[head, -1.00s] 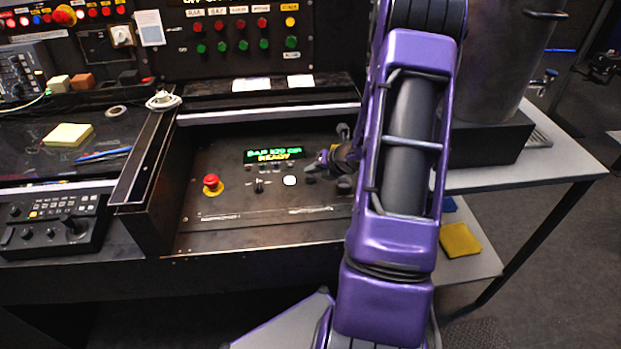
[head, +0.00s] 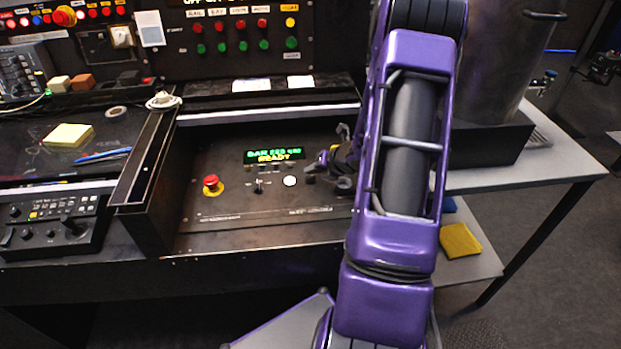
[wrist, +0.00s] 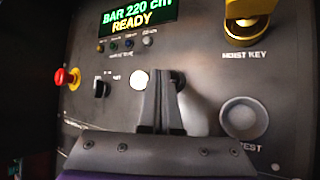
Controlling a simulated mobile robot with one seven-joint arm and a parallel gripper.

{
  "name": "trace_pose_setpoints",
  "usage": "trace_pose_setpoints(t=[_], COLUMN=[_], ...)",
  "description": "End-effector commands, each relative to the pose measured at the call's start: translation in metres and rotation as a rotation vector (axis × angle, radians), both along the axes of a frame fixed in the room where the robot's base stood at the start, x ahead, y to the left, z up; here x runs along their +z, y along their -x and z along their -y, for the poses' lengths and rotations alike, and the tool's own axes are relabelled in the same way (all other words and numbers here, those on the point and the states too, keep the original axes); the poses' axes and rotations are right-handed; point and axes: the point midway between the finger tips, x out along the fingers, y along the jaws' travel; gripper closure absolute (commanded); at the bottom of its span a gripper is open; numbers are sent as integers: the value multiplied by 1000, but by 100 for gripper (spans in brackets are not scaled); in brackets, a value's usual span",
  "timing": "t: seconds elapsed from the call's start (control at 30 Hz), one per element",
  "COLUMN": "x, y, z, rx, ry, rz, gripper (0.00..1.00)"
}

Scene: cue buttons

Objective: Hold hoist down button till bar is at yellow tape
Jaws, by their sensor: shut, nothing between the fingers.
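My gripper (wrist: 161,72) is shut and empty. In the wrist view its fingertips are in front of the control panel, between a round white button (wrist: 139,82) and a dark button (wrist: 179,80) partly hidden behind them. I cannot tell whether they touch the panel. In the head view my gripper (head: 322,165) is right of the white button (head: 290,181). The green display (wrist: 136,17) reads "BAR 220 cm READY"; it also shows in the head view (head: 273,155). No hoist down label is readable. The bar and the yellow tape are not seen.
A red emergency stop (head: 212,184) is at the panel's left, beside a black selector switch (head: 258,186). A raised black rail (head: 145,160) borders the panel's left.

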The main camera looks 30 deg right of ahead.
Motion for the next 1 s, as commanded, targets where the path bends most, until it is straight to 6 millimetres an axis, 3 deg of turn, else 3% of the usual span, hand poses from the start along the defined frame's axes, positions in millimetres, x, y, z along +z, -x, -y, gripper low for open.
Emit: trace_pose_setpoints(t=[1.0], x=[-9], y=[0], z=[0], rx=[0], ry=[0], rz=[0], gripper=[100])
